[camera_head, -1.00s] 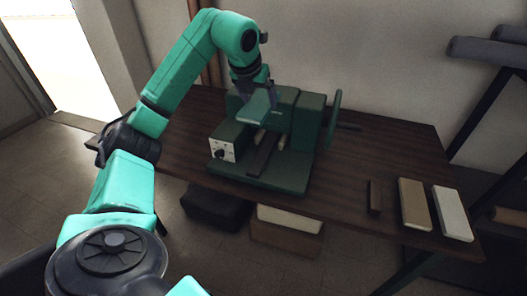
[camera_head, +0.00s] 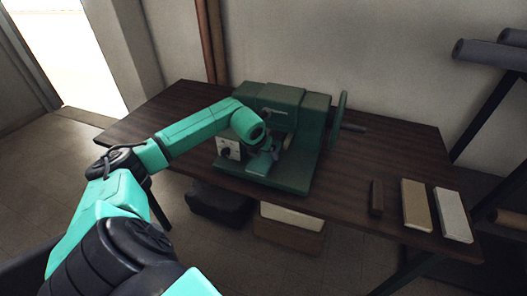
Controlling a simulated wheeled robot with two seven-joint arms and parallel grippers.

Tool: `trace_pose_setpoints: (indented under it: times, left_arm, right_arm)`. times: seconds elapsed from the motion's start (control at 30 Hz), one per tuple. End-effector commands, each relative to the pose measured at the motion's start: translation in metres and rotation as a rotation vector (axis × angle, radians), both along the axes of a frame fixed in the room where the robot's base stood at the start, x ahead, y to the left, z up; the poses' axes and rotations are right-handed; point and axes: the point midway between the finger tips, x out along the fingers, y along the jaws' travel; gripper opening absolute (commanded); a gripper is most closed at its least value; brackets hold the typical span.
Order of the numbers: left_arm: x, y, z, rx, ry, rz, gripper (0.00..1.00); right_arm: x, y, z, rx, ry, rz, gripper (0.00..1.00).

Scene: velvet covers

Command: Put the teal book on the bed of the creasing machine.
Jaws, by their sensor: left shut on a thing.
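The book is small in view and partly covered by the gripper and wrist. I cannot tell whether it touches the bed. My right gripper is not in view.
On the table's right end lie a dark narrow block (camera_head: 377,198), a tan book (camera_head: 416,205) and a white book (camera_head: 453,214). The table (camera_head: 400,150) is clear between them and the machine. A black bag (camera_head: 219,204) and a box (camera_head: 289,234) sit below. Rolls (camera_head: 490,54) rest on a rack at right.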

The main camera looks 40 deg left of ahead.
Motion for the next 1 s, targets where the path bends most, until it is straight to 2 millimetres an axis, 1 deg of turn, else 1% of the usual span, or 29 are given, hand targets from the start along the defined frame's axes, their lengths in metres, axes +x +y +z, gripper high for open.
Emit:
trace_pose_setpoints:
  times: [0.07, 0.1, 0.13, 0.37, 0.5, 0.57, 0.67, 0.8, 0.9, 1.0]
  left_arm:
    - [0.0, 0.0, -0.001, 0.0, 0.002, 0.0, 0.22]
    - [-0.001, 0.0, -0.001, 0.0, 0.003, 0.0, 0.98]
    - [-0.001, 0.0, -0.001, 0.0, 0.003, 0.0, 1.0]
    - [-0.001, 0.0, 0.0, 0.001, 0.002, 0.0, 1.0]
    - [-0.005, 0.0, 0.009, 0.004, 0.0, 0.0, 1.0]
    - [-0.01, -0.002, 0.017, 0.005, 0.0, -0.001, 1.0]
    - [-0.021, -0.005, 0.036, 0.006, -0.001, 0.0, 1.0]
    - [-0.039, -0.012, 0.069, 0.008, 0.001, -0.001, 1.0]
    - [-0.049, -0.016, 0.088, 0.006, 0.0, 0.0, 1.0]
    - [-0.055, -0.019, 0.099, 0.002, 0.002, -0.001, 1.0]
  right_arm:
    - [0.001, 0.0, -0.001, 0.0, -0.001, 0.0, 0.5]
    - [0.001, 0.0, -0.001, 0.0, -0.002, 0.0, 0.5]
    - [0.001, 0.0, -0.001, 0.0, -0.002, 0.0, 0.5]
    - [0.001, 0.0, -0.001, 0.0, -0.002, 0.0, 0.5]
    - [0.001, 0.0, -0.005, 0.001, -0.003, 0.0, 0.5]
    - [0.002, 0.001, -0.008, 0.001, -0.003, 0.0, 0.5]
    - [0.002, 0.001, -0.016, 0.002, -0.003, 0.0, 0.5]
    - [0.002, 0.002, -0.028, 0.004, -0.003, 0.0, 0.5]
    - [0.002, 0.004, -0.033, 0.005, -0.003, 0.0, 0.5]
    - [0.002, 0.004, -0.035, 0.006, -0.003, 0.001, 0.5]
